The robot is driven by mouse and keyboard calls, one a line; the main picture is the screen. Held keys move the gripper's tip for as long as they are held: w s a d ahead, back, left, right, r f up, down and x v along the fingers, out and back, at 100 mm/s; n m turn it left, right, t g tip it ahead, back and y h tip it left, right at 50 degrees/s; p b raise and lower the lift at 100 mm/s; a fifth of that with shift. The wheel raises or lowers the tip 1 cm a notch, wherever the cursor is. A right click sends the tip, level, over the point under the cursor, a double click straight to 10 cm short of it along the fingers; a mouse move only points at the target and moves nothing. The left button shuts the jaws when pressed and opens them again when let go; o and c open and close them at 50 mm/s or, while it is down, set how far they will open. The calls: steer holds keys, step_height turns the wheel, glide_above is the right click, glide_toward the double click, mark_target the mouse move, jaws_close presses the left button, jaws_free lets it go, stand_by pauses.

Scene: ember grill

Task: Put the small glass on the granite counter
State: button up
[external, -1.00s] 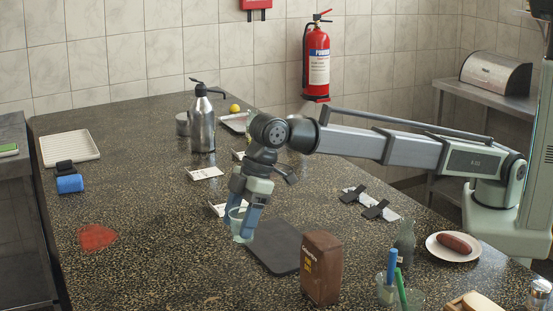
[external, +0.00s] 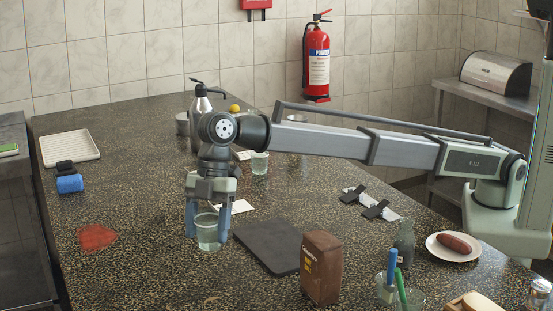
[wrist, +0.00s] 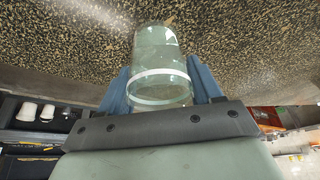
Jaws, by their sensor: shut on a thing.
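The small glass (external: 208,235) is clear and upright, between the blue fingers of my gripper (external: 207,222). My gripper is shut on it, pointing down, left of the black mat. In the wrist view the glass (wrist: 160,60) shows between the two fingers, with a pale band around it and the speckled surface beyond. The granite counter (external: 140,215) is dark and speckled, and lies under the glass. I cannot tell whether the glass base touches the counter or hangs just above it.
A black mat (external: 270,247) and a brown packet (external: 321,268) stand to the right. Another clear glass (external: 259,163) stands behind my gripper. A red patch (external: 97,237) and a blue roll (external: 70,184) are at the left. The counter between the red patch and my gripper is clear.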

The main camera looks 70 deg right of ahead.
steer(key=shift+f, duration=4.7)
steer(key=shift+f, duration=0.1)
steer(key=o, duration=1.2)
steer(key=v, duration=1.2)
